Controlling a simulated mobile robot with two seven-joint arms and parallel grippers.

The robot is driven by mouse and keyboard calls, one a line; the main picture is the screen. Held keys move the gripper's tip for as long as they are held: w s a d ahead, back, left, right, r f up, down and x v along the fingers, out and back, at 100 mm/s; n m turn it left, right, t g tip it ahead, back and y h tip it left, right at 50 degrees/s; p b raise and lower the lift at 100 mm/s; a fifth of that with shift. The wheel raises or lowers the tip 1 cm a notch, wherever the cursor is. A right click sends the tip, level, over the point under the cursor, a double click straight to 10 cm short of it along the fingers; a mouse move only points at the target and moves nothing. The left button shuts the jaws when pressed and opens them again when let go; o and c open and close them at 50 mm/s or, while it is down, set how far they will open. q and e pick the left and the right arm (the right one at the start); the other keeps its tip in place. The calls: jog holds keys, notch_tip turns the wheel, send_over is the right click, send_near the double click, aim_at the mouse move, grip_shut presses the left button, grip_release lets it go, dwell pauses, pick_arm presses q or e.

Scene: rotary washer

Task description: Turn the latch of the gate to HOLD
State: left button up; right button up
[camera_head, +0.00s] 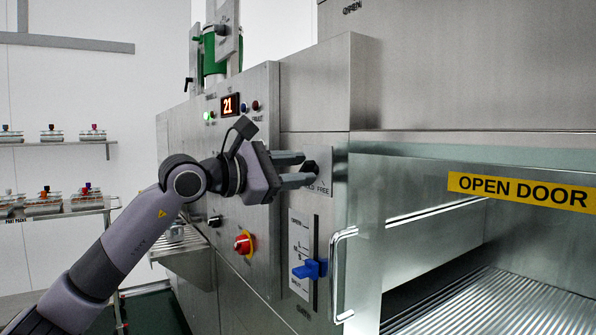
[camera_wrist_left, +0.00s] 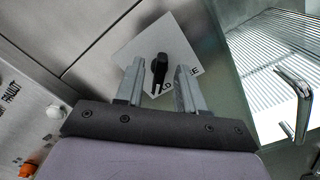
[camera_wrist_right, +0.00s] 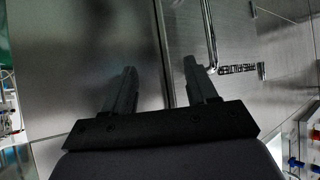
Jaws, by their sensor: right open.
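The latch is a black knob (camera_head: 309,168) on a square steel plate marked HOLD and FREE, on the machine's front beside the gate. The head view does not show clearly which way the knob points. My left gripper (camera_head: 298,169) is at the plate with its two fingers apart, facing the knob. In the left wrist view, the black knob (camera_wrist_left: 160,70) shows between the fingertips (camera_wrist_left: 159,70), with a gap on each side. My right gripper (camera_wrist_right: 159,78) is open and empty in the right wrist view, facing steel panels. It is outside the head view.
A blue slider lever (camera_head: 310,269) sits below the plate. A red knob (camera_head: 243,244) and a 21 display (camera_head: 230,105) are on the left panel. The glass gate marked OPEN DOOR (camera_head: 522,190) and its steel handle (camera_head: 338,275) stand to the right.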

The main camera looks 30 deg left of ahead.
pick_arm(q)
jog(key=b+v, duration=0.2)
jog(key=v, duration=0.4)
jog(key=shift+s, duration=0.35)
jog(key=shift+a, duration=0.1)
